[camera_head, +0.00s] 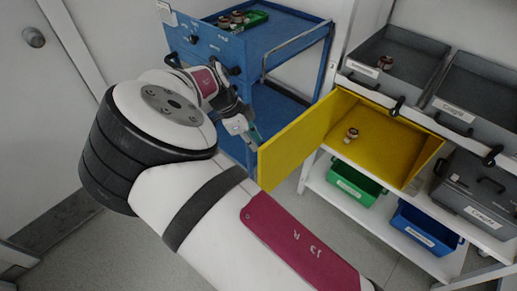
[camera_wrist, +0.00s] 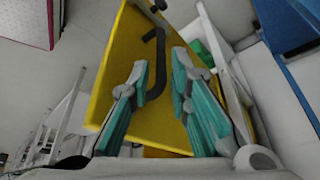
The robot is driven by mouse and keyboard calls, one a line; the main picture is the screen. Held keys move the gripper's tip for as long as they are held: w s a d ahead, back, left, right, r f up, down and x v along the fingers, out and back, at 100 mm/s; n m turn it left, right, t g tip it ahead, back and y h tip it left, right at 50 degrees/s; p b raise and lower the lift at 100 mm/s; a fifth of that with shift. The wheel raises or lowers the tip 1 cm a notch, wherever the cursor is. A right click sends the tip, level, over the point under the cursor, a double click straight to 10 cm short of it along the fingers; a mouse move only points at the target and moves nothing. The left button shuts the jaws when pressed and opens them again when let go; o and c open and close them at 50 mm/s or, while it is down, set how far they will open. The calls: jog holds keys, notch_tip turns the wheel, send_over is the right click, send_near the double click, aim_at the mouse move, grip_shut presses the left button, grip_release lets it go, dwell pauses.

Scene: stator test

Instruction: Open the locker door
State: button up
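The yellow locker (camera_head: 385,140) sits in a white shelf, and its interior shows. Its yellow door (camera_head: 300,139) stands swung well out to the left, hinged on the locker's left side. My gripper (camera_head: 252,137) is at the door's outer end, on the left in the head view. In the wrist view, the teal-padded fingers of my gripper (camera_wrist: 162,68) are spread in front of the door (camera_wrist: 118,70). The black door handle (camera_wrist: 158,62) shows between the fingers, with visible gaps beside it. Whether a finger touches the handle or door is unclear.
A small copper-coloured part (camera_head: 351,134) is inside the locker. Grey bins (camera_head: 395,60) are above it; green (camera_head: 352,186) and blue (camera_head: 425,228) bins are below. A blue cart (camera_head: 275,40) stands behind my gripper. Floor (camera_head: 300,215) is open in front of the shelf.

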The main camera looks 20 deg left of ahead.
jog(key=v, duration=0.5)
jog(key=shift+a+r, duration=0.1)
jog(key=shift+r, duration=0.05)
jog(key=d+r+n+g+y+p, duration=0.1)
jog(key=d+r+n+y+p, duration=0.1)
jog(key=d+r, duration=1)
jog(key=d+r+n+g+y+p, duration=0.1)
jog(key=d+r+n+g+y, duration=0.15)
jog(key=d+r, duration=1)
jog(key=s+d+r+n+t+p, duration=0.1)
jog(key=s+d+r+n+t, duration=0.1)
jog(key=s+d, duration=0.8)
jog(key=s+d+r+n+t+p, duration=0.2)
jog(key=s+d+r+n+t, duration=0.1)
jog(key=s+d, duration=0.7)
jog(key=s+r+n, duration=0.1)
jog(key=s+n, duration=0.1)
jog(key=s, duration=0.2)
jog(key=shift+d+r+n+h, duration=0.15)
jog(key=shift+r+n+h, duration=0.1)
jog(key=shift+n+h, duration=0.1)
